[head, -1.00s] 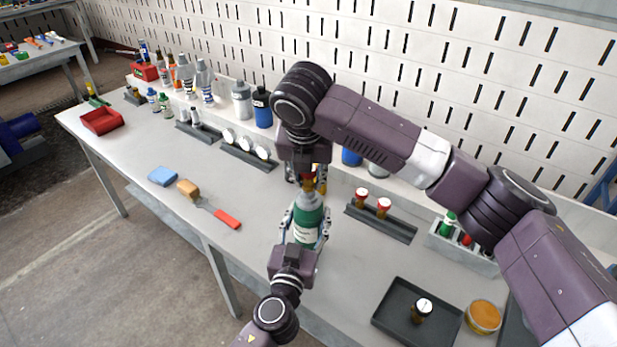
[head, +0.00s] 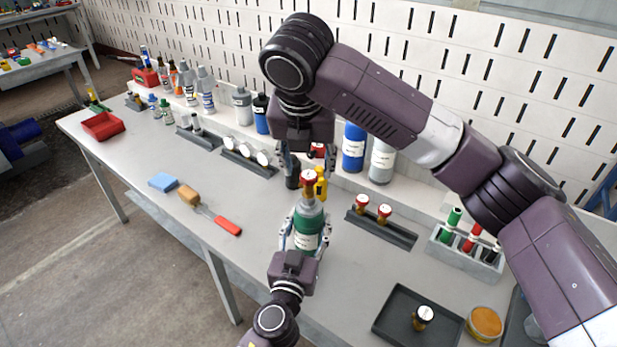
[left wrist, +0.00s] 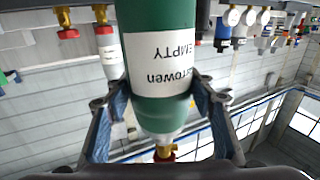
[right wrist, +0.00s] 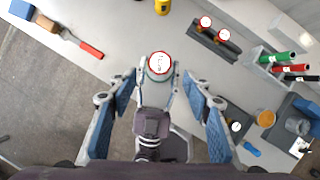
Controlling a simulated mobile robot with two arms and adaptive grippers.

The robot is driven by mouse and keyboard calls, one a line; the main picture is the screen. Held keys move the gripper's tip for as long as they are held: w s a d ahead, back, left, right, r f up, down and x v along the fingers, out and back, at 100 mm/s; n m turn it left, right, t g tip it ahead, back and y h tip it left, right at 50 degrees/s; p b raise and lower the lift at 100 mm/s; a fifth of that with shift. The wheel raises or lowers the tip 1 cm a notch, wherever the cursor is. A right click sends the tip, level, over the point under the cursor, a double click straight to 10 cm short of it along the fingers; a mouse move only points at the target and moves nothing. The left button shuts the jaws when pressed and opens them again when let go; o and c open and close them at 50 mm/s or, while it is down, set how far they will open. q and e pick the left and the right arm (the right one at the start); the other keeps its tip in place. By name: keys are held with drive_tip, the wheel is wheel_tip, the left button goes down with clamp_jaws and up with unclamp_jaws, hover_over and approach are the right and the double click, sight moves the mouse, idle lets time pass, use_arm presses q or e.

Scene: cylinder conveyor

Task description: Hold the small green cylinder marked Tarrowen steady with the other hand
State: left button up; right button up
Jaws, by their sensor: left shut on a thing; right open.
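The small green cylinder (head: 307,240) stands upright, with a grey shoulder and a red-topped brass valve (head: 309,183). My left gripper (head: 306,233) is shut around its body from the near side. In the left wrist view the green cylinder (left wrist: 160,108) appears upside down between the fingers, its white label reading Tarrowen and EMPTY. My right gripper (head: 306,163) is open and empty above the valve. In the right wrist view the red-rimmed valve top (right wrist: 160,63) lies beyond and between the open fingers. The cylinder's base is hidden in the head view.
Behind stand a yellow cylinder (head: 321,186) and a blue cylinder (head: 353,150). A rack with two red-topped valves (head: 385,233) is to the right. A dark tray (head: 392,318) lies front right. The bench left of the cylinder is clear up to a red-handled brush (head: 228,226).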

drive_tip(key=shift+v, duration=1.8)
use_arm(q)
drive_tip(key=o, duration=1.4)
drive_tip(key=shift+s, duration=0.15)
